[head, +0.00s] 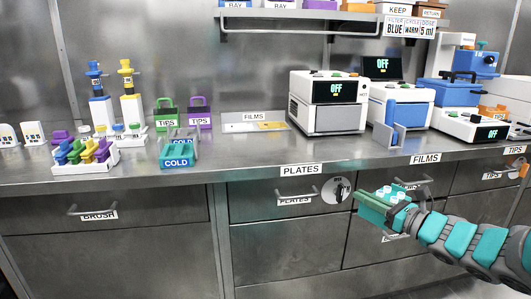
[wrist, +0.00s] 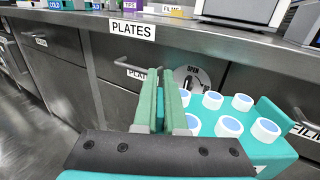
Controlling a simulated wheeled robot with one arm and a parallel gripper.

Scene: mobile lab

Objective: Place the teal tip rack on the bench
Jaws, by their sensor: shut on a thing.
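The teal tip rack (head: 399,213) is in front of the drawers at the right of the head view, held off the bench. Several white round tips with blue tops stand in it, clear in the wrist view, where its teal body (wrist: 282,148) fills the lower right. My gripper (wrist: 161,92) has its green fingers closed on a thin teal upright part of the rack. In the head view my gripper (head: 367,207) appears below the bench's front edge. The steel bench (head: 250,160) runs across the whole view; in the wrist view its edge lies beyond the fingers.
Green (head: 167,112) and purple (head: 199,110) TIPS holders, a teal COLD block (head: 178,155) and a tube rack (head: 85,162) stand on the left. White OFF machines (head: 328,101) stand right of centre. Bare bench top shows between the COLD block and the machines.

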